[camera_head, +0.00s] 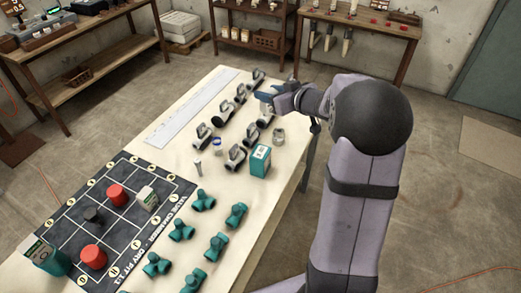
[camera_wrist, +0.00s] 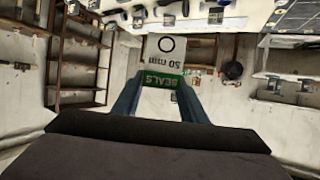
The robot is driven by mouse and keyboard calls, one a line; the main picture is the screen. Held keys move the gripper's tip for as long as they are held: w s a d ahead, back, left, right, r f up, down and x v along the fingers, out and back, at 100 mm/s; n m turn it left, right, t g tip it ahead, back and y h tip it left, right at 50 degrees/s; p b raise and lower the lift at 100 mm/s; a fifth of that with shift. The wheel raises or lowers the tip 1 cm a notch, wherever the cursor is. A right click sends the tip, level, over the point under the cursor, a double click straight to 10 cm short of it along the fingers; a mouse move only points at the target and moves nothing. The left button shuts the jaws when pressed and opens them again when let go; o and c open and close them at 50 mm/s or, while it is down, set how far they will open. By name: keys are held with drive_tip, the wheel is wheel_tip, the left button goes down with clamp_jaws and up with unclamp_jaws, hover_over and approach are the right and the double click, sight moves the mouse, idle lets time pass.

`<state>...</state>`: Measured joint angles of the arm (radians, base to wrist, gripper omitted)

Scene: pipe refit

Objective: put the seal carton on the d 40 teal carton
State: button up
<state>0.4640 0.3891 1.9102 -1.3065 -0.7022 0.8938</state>
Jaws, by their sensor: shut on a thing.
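A seal carton (camera_wrist: 163,52), white with a green band reading "SEALS" and "50 mm", sits between the two blue fingers of my gripper (camera_wrist: 162,88) in the wrist view. My gripper (camera_head: 277,97) is shut on it over the table's far right part in the head view; the carton is mostly hidden there. A teal carton with a pale label (camera_head: 260,161) stands upright on the table's right edge, nearer than my gripper and apart from it. Another teal carton (camera_head: 48,258) stands at the mat's near left corner. I cannot read a d 40 mark on either.
Several grey valve fittings (camera_head: 236,158) lie around and left of my gripper. Several teal fittings (camera_head: 183,230) lie at the front. A dark grid mat (camera_head: 120,172) holds red and black pieces and a small pale carton (camera_head: 146,198). A long white ruler strip (camera_head: 190,108) lies along the left edge.

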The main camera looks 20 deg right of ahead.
drive_tip(key=s+a+f+n+y, duration=0.1)
drive_tip(key=s+a+f, duration=0.2)
drive_tip(key=s, duration=0.1)
hover_over(261, 152)
drive_tip(key=shift+w+f, duration=0.1)
drive_tip(key=shift+f, duration=5.05)
drive_tip(key=shift+f, duration=0.1)
drive_tip(key=o, duration=1.1)
drive_tip(key=shift+c, duration=0.2)
